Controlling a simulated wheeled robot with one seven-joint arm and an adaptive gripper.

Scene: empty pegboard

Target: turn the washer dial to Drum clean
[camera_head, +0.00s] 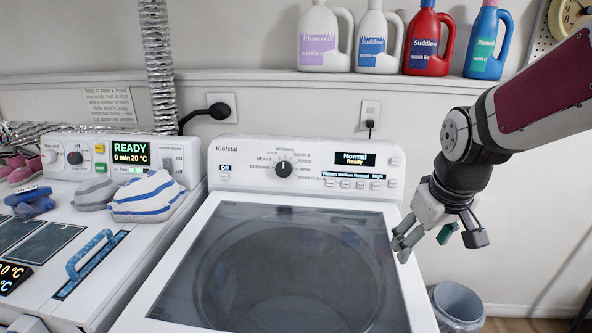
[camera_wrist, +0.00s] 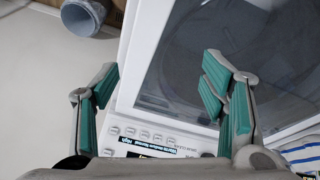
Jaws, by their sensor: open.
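The washer (camera_head: 210,225) is white with a dark glass lid. Its control panel stands at the back, with the round black dial (camera_head: 284,169) in the middle and cycle names around it. "Drum clean" is printed at the dial's lower right. The dial's pointer mark seems to point up, but it is too small to be sure. The display (camera_head: 354,159) reads "Normal Ready". My gripper (camera_head: 428,242) is open and empty, to the right of the washer and apart from the dial. In the wrist view my gripper (camera_wrist: 160,90) has its green-padded fingers spread over the washer's right edge, with panel buttons below.
A second machine (camera_head: 60,225) with a "READY" display stands at left, striped cloth (camera_head: 148,196) on top. Several detergent bottles (camera_head: 425,40) stand on the shelf (camera_head: 300,76) above. A grey bin (camera_head: 458,303) is on the floor at right. The space before the dial is clear.

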